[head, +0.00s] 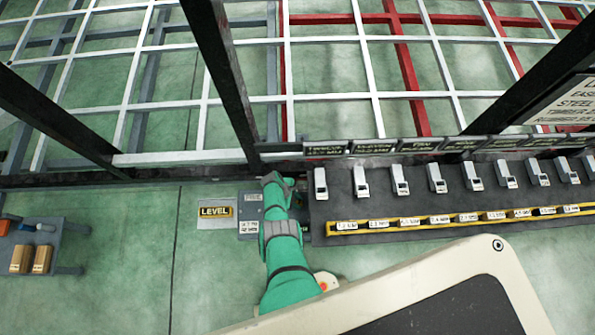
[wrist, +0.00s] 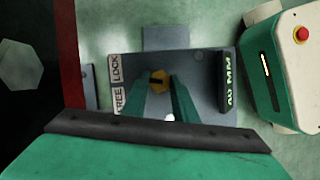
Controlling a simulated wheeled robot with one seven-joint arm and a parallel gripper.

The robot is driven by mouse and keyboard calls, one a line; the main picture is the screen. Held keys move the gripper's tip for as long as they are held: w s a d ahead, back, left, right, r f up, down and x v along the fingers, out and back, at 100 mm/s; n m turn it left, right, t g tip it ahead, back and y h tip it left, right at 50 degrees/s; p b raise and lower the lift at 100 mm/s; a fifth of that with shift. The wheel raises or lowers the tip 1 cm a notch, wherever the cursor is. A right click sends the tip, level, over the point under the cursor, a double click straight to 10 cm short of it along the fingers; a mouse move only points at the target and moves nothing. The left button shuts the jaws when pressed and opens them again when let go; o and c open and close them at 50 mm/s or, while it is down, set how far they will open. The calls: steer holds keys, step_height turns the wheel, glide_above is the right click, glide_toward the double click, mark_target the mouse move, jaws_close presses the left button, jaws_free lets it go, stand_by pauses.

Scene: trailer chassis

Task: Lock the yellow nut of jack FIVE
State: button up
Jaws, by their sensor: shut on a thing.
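The yellow nut (wrist: 158,76) shows in the wrist view, with a dark mark across its face. It sits on a grey plate (wrist: 205,78), with FREE and LOCK labels (wrist: 115,84) to its left and a millimetre label (wrist: 229,80) to its right. My gripper (wrist: 164,86) is shut on the nut, its two green fingers at either side and hiding part of it. In the head view my green arm reaches down to the grey plate (head: 252,198) beside the frame; the nut is hidden there. The jack's number is not readable.
A yellow LEVEL sign (head: 214,211) lies left of the plate. A dark bench (head: 340,206) with several grey units is to the right. A small table (head: 62,240) with blocks stands far left. Dark frame posts (head: 222,75) rise behind. Green floor is clear at lower left.

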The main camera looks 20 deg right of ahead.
steer(key=shift+m+g+y, duration=0.3)
steer(key=shift+m, duration=0.7)
stand_by(0.5)
steer(key=o, duration=1.1)
